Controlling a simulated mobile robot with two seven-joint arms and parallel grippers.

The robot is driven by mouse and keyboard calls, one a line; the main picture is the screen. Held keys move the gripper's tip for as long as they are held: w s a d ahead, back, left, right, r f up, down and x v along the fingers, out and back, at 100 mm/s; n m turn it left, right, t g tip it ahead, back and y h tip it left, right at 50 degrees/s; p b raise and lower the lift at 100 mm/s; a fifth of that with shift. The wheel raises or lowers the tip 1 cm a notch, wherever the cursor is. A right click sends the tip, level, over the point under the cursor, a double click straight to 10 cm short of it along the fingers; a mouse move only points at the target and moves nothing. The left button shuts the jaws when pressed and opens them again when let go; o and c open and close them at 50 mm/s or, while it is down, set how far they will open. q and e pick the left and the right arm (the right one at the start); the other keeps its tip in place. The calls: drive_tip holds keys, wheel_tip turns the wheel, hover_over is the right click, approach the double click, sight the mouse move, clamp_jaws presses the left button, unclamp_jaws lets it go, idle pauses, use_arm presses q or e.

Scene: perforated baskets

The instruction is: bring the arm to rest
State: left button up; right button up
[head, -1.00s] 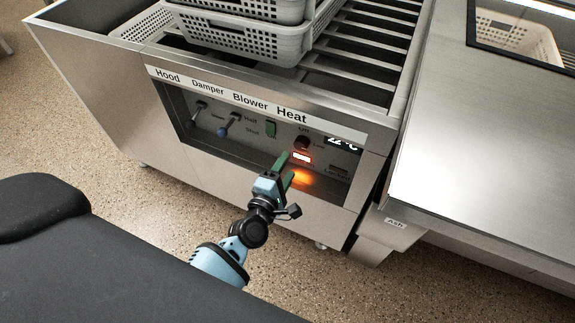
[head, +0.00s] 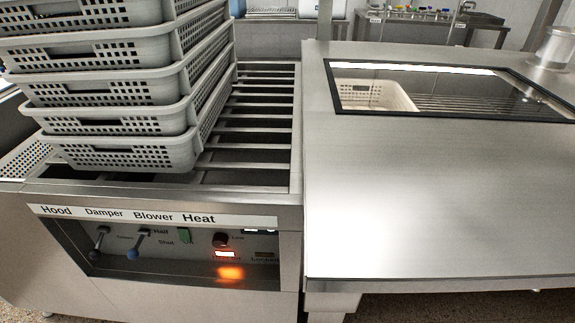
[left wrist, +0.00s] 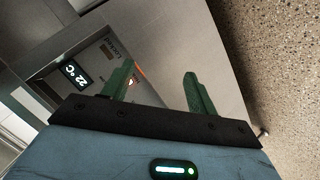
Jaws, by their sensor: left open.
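My left gripper (left wrist: 160,88) shows in the left wrist view with its two green fingers spread apart and nothing between them. It faces the metal front of the machine near the control panel (left wrist: 70,75), apart from the knobs as far as I can see. The head view does not show either gripper. In the head view the control panel (head: 170,246) carries labels Hood, Damper, Blower and Heat, with levers, a green switch, a dark knob (head: 221,240) and a lit orange indicator (head: 230,272).
A stack of grey perforated baskets (head: 120,153) stands on the slatted rack (head: 250,125) above the panel. A steel counter (head: 420,200) with a glass window (head: 450,90) lies to the right; a pale basket (head: 372,95) shows under the glass. Speckled floor (left wrist: 270,50) is open beside the machine.

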use_arm(q)
drive_tip(key=s+a+m+g+y, duration=0.15)
drive_tip(key=s+m+g, duration=0.55)
drive_tip(key=s, duration=1.3)
drive_tip(key=w+r+m+t+p, duration=0.1)
drive_tip(key=w+r+t+p, duration=0.1)
drive_tip(key=r+p, duration=0.7)
drive_tip(key=w+a+r+m+t+p, duration=0.1)
drive_tip(key=w+r+t+p, duration=0.1)
drive_tip(key=r+p, duration=0.6)
drive_tip(key=shift+w+a+r+p, duration=0.2)
drive_tip(key=shift+w+r+p, duration=0.25)
drive_tip(key=shift+w, duration=0.45)
use_arm(e)
drive_tip(key=w+r+t, duration=0.1)
drive_tip(key=w+r, duration=0.2)
drive_tip(key=r, duration=0.6)
drive_tip(key=w+r+t, duration=0.1)
drive_tip(key=w+r, duration=0.2)
drive_tip(key=r, duration=0.6)
drive_tip(key=shift+d, duration=0.2)
use_arm(q)
drive_tip(key=shift+s+f, duration=0.1)
drive_tip(key=shift+f, duration=0.05)
use_arm(e)
drive_tip(key=shift+s, duration=0.15)
